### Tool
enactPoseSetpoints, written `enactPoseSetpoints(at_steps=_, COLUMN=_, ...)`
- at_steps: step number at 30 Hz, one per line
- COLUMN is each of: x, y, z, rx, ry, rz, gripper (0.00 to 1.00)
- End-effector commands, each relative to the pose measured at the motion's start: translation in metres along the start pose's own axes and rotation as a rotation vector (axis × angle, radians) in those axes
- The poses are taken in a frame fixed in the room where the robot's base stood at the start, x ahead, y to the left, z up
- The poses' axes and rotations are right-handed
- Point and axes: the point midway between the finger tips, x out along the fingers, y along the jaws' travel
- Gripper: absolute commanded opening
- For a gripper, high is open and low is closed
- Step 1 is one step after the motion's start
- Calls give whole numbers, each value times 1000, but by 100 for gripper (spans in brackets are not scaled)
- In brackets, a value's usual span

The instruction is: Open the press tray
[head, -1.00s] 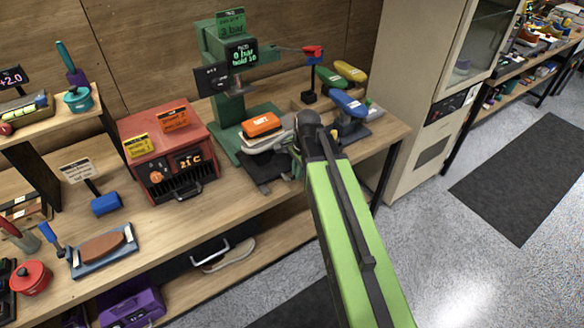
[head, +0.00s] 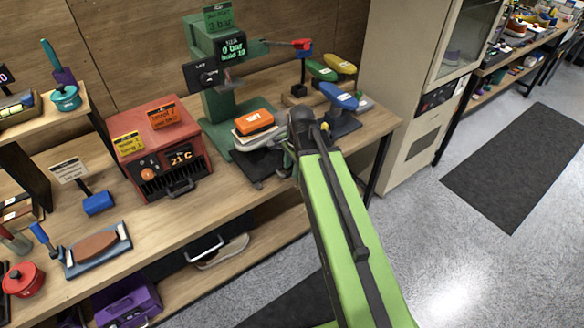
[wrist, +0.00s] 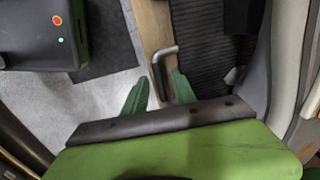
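The green press (head: 222,104) stands on the workbench with its display reading 0 bar. Its dark tray (head: 257,166) lies at the press foot, under pale shoe-like things and an orange block (head: 254,122). In the wrist view the tray shows as a black ribbed surface (wrist: 205,45) with a grey bent handle (wrist: 157,62) at its edge. My gripper (wrist: 160,84) is open, its two green fingers apart on either side of the handle's end. I cannot tell whether they touch it. In the head view my arm hides the fingertips.
A red heater box (head: 160,150) stands left of the press. Blue (head: 338,96), green (head: 320,70) and yellow (head: 340,63) shoe-shaped forms stand right of it. A beige cabinet (head: 395,120) closes the right side. The floor in front of the bench is open.

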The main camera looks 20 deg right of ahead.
Motion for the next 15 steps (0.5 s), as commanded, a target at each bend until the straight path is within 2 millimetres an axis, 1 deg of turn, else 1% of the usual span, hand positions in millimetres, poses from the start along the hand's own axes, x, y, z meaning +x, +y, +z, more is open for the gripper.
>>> enactPoseSetpoints(at_steps=5, x=-19, y=0, z=-1, rx=1, ry=0, rz=0, gripper=33)
enactPoseSetpoints(at_steps=8, x=-38, y=-1, z=-1, rx=1, ry=0, rz=0, gripper=33)
enactPoseSetpoints(at_steps=15, x=-92, y=-1, z=0, rx=1, ry=0, rz=0, gripper=33)
